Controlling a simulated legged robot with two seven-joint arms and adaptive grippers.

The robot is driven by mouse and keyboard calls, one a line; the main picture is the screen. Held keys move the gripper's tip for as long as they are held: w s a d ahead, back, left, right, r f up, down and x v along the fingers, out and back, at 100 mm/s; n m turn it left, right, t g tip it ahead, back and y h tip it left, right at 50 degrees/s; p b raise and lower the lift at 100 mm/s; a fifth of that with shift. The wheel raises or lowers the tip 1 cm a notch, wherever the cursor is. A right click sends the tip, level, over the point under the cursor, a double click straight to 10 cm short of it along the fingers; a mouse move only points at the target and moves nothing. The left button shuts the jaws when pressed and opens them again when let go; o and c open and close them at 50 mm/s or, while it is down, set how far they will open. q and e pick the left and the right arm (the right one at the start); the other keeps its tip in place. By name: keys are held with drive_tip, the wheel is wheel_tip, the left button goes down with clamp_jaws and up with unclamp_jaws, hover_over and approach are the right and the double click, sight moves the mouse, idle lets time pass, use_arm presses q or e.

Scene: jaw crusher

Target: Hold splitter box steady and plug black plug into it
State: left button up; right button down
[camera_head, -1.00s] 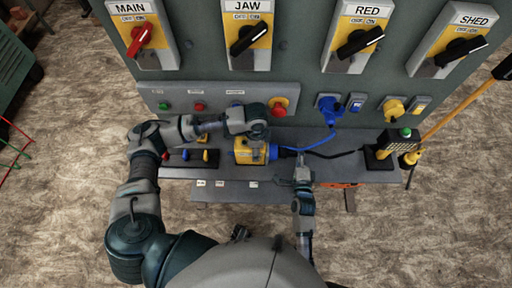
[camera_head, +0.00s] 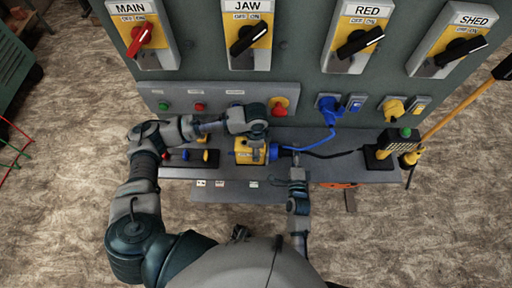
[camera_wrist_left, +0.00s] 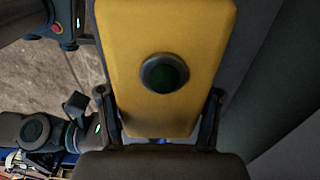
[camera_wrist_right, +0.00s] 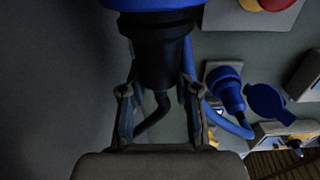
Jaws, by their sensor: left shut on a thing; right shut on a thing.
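The yellow splitter box (camera_head: 243,156) is on the grey ledge under the panel, with a blue socket (camera_head: 272,152) on its right side. My left gripper (camera_head: 257,134) is shut on the box, which fills the space between its fingers in the left wrist view (camera_wrist_left: 160,110). My right gripper (camera_head: 296,168) is shut on the black plug (camera_wrist_right: 160,62), just right of the socket. In the right wrist view the plug's front meets a blue part (camera_wrist_right: 155,5) at the top edge. I cannot tell how deep it sits.
A black cable (camera_head: 330,155) runs right along the ledge (camera_head: 345,174). A blue plug with a blue cable (camera_head: 328,108) hangs from the panel above. A black and yellow control box (camera_head: 393,145) stands at the right end. Small levers (camera_head: 206,156) are left of the splitter box.

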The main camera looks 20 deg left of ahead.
use_arm(q)
drive_tip(key=shift+f, duration=0.1)
use_arm(e)
drive_tip(key=shift+a, duration=0.2)
use_arm(q)
drive_tip(key=shift+s, duration=0.1)
use_arm(e)
drive_tip(key=c, duration=0.8)
unclamp_jaws()
drive_tip(key=shift+o, duration=0.2)
drive_tip(key=shift+w+d, duration=0.45)
drive_tip(key=shift+d, duration=0.95)
drive_tip(key=shift+w+d, duration=0.45)
drive_tip(key=shift+d, duration=1)
drive_tip(key=shift+w+d, duration=0.45)
drive_tip(key=shift+d, duration=0.95)
use_arm(q)
drive_tip(key=o, duration=1.8)
drive_tip(key=shift+c, duration=0.2)
